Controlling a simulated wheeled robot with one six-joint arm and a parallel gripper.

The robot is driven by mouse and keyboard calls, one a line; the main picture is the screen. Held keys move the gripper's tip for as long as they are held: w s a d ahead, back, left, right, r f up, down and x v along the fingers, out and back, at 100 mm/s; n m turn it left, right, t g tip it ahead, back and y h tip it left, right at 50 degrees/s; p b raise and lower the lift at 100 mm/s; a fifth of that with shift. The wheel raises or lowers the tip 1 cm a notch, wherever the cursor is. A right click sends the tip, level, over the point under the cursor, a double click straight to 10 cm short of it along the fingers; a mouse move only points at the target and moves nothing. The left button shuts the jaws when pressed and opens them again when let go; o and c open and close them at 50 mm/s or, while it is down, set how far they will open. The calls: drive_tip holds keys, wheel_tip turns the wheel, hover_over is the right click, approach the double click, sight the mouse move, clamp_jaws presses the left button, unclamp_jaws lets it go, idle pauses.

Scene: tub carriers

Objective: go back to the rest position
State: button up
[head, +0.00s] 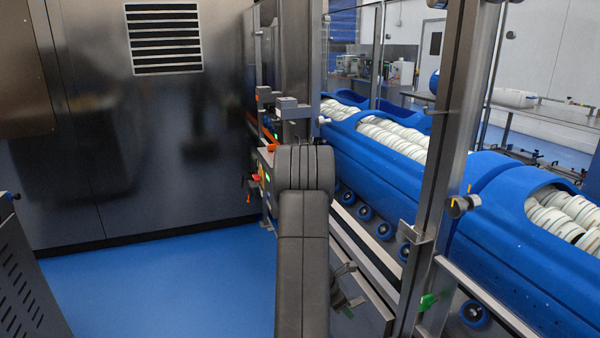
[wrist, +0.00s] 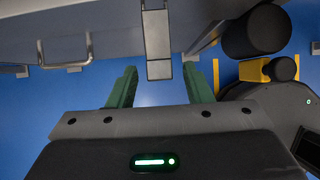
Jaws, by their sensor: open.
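My gripper (wrist: 160,88) shows in the wrist view as two green fingers held well apart, open, with nothing between them. Blue floor shows beyond the fingers, along with a grey metal bracket (wrist: 157,40) above the gap. In the head view my dark arm rises in the middle, and my gripper itself cannot be made out with certainty there. Blue tub carriers (head: 390,158) stand in a row on the right. They hold stacks of white round tubs (head: 395,138).
A steel post (head: 445,150) stands between my arm and the carriers. A conveyor frame with blue rollers (head: 385,231) runs below them. A dark steel cabinet wall (head: 120,180) closes the left. A perforated metal unit (head: 25,285) sits at lower left. Blue floor (head: 170,290) is clear between.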

drive_tip(key=shift+f+t+h+b, duration=0.4)
drive_tip(key=shift+f+h+b, duration=0.55)
drive_tip(key=shift+b, duration=2.35)
drive_tip(key=h+b, duration=0.1)
drive_tip(key=b, duration=0.1)
drive_tip(key=h+b, duration=0.1)
drive_tip(key=b, duration=0.2)
drive_tip(key=shift+d+f+t, duration=0.15)
drive_tip(key=shift+f+t, duration=0.25)
drive_tip(key=shift+h+b, duration=0.35)
drive_tip(key=shift+b, duration=0.15)
drive_tip(key=shift+d, duration=0.1)
